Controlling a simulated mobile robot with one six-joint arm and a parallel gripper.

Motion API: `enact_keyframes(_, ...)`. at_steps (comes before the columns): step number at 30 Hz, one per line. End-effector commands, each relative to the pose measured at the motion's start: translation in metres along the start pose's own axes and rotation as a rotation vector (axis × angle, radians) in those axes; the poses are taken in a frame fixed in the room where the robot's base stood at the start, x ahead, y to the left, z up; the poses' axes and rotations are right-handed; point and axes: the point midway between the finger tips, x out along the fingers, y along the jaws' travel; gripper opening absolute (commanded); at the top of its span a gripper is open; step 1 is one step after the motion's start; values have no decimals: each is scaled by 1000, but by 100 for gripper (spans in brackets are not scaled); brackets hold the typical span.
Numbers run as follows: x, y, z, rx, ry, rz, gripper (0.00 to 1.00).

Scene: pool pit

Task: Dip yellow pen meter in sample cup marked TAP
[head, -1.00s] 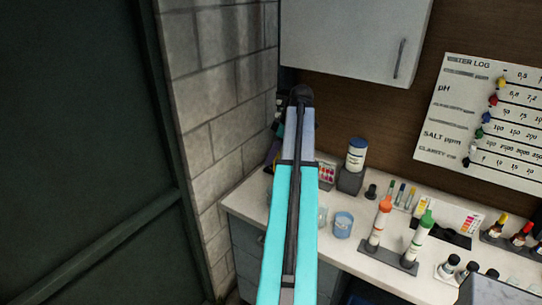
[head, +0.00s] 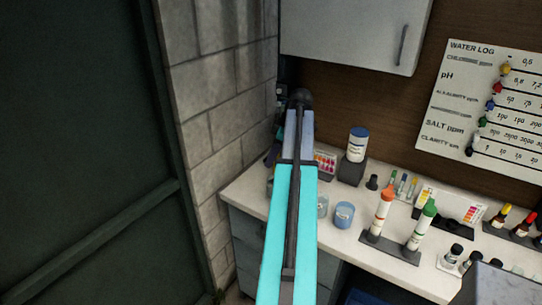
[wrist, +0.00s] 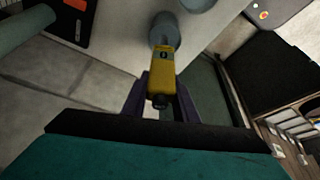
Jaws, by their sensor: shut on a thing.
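My gripper (wrist: 161,96) is shut on the yellow pen meter (wrist: 162,70) in the wrist view, with a dark finger on either side of it. The meter's far end overlaps a grey-blue cup (wrist: 165,28); I cannot tell whether its tip is inside the cup or above it. A second cup (wrist: 197,4) is cut by the top edge. In the head view two cups stand side by side on the counter, a pale one (head: 322,207) and a bluer one (head: 344,215). No TAP mark is readable. My arm hides the gripper and meter there.
The white counter (head: 340,245) also holds a rack with an orange-capped and a green-capped tube (head: 383,215), a white blue-lidded bottle (head: 357,145) and small dropper bottles (head: 520,235). A block wall (head: 215,130) closes the left side, and a cabinet (head: 355,30) hangs above.

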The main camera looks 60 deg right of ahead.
Motion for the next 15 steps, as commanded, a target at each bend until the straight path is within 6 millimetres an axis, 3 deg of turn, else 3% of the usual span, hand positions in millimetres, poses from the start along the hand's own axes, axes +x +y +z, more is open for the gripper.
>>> enact_keyframes(15, 29, 0, 12, 0, 0, 0, 0)
